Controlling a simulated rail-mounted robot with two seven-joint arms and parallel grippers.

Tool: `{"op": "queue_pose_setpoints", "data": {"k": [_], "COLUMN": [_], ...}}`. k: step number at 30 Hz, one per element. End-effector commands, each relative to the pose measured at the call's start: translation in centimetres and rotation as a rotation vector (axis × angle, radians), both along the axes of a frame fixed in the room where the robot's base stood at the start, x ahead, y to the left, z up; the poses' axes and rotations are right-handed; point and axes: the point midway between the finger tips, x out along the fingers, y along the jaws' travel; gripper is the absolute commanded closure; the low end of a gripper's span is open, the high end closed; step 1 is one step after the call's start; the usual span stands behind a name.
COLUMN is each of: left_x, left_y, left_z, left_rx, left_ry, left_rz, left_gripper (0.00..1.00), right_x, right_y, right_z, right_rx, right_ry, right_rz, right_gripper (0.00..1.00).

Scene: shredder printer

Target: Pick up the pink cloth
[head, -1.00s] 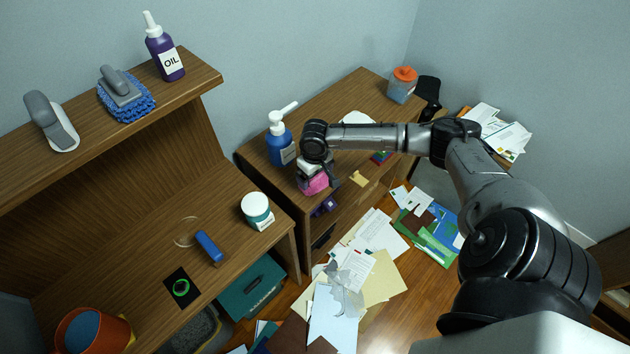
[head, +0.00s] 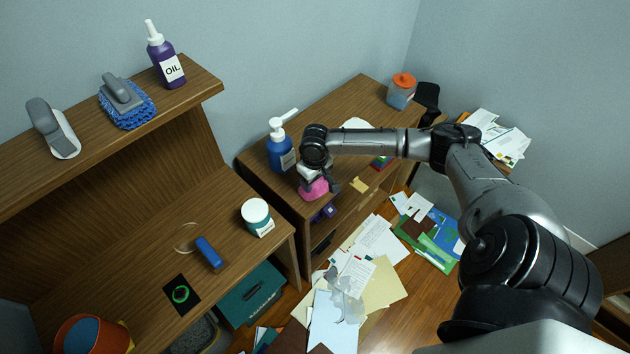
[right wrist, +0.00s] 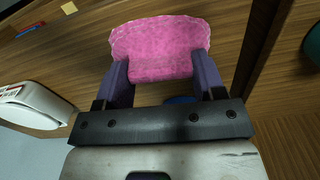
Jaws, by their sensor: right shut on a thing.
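The pink cloth (head: 315,189) is at the front left corner of the wooden cabinet top, under my right gripper (head: 318,182). In the right wrist view the cloth (right wrist: 160,48) is a bunched pink piece between the two purple fingers of the right gripper (right wrist: 163,75). The fingers press on its sides, and its far part spreads out beyond them. Whether the cloth touches the cabinet top cannot be told. My left gripper is in neither view.
A blue pump bottle (head: 281,150) stands just left of my right gripper on the cabinet (head: 340,105). An orange-lidded container (head: 401,92) stands at its back. A white jar (head: 257,215) is on the desk. Papers (head: 360,265) litter the floor.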

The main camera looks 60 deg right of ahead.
Motion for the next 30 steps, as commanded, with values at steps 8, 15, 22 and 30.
{"op": "queue_pose_setpoints", "data": {"k": [8, 15, 22, 30], "left_x": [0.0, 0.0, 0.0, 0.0], "left_y": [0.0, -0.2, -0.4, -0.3], "left_z": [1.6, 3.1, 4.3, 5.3], "left_rx": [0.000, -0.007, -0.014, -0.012], "left_ry": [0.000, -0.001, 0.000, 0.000], "left_rz": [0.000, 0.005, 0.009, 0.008], "left_gripper": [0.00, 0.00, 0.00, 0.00], "right_x": [0.1, -4.8, -8.3, -10.5], "right_y": [-0.1, -1.3, -2.1, -2.5], "right_z": [4.1, 6.6, 8.7, 10.0], "right_rx": [0.000, -0.006, -0.006, -0.002], "right_ry": [-0.003, 0.006, 0.005, 0.002], "right_rz": [0.000, 0.002, 0.001, 0.000], "right_gripper": [0.60, 0.60, 0.60, 0.60]}}
